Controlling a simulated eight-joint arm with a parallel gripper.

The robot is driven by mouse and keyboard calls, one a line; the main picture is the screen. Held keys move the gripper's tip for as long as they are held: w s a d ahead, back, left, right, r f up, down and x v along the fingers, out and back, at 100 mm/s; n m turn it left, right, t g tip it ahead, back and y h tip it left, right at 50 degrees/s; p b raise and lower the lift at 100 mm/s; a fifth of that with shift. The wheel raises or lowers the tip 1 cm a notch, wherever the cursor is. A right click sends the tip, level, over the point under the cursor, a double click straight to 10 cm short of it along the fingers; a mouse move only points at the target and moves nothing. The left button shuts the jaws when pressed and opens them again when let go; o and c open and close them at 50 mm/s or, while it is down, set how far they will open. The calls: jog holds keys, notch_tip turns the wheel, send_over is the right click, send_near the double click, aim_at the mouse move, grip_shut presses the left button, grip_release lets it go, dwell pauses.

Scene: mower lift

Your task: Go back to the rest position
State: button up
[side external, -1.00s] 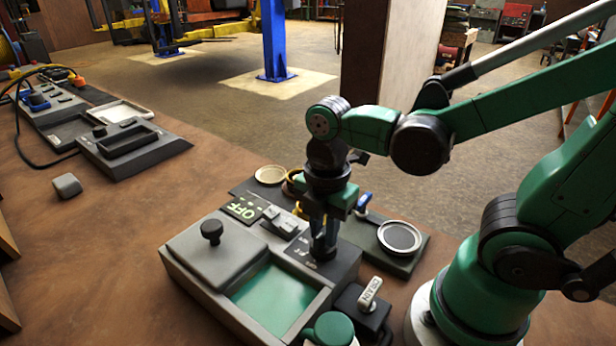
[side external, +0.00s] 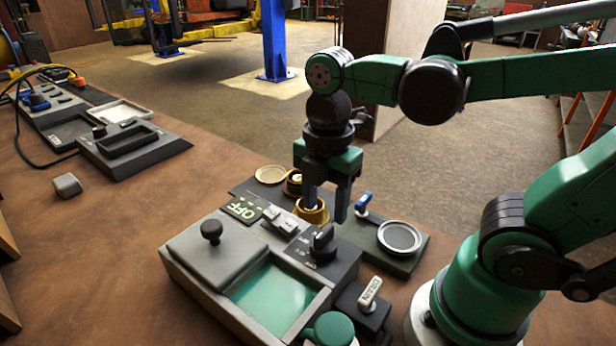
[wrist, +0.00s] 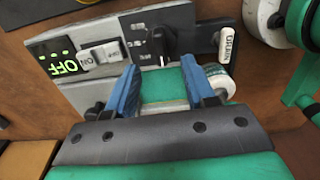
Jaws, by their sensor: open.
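My gripper (side external: 326,212) is open and empty, pointing down above the grey control box (side external: 190,268). Its two blue fingers (wrist: 158,80) stand apart in the wrist view. The black rotary knob (side external: 323,243) sits upright on the box's dark panel, below the fingers and clear of them. It also shows beyond the fingertips in the wrist view (wrist: 165,42). The green-lit display (side external: 243,209) reads OFF. The rocker switches (side external: 280,222) lie between display and knob. My arm is bent over the box from the right.
A lidded part with a black knob (side external: 211,231) and a green-filled tray (side external: 272,298) make up the box's front. A drain lever (side external: 370,291), a blue-handled valve (side external: 363,202) and a round silver-rimmed dish (side external: 399,238) stand close by. A grey cube (side external: 67,185) lies on the open brown table.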

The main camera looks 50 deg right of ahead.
jog(key=shift+r, duration=0.3)
jog(key=m, duration=0.1)
jog(key=w+m+t, duration=0.1)
jog(key=m, duration=0.1)
jog(key=m+t, duration=0.1)
jog(key=m, duration=0.1)
jog(key=shift+w+d+f, duration=0.15)
jog(key=shift+d+f, duration=0.1)
jog(key=shift+f, duration=0.05)
jog(key=m, duration=0.2)
jog(key=w+m+t, duration=0.1)
jog(key=m, duration=0.1)
jog(key=m+t, duration=0.1)
jog(key=m, duration=0.1)
jog(key=shift+w+d+f, duration=0.1)
jog(key=shift+w+d, duration=0.2)
jog(key=shift+d, duration=0.05)
jog(key=m, duration=0.1)
jog(key=m+t, duration=0.1)
jog(key=shift+w+d+m, duration=0.15)
jog(key=shift+w+m, duration=0.2)
jog(key=shift+m, duration=0.05)
jog(key=m, duration=0.1)
jog(key=m+t, duration=0.1)
jog(key=m, duration=0.1)
jog(key=w+m+t, duration=0.1)
jog(key=shift+d+r, duration=0.25)
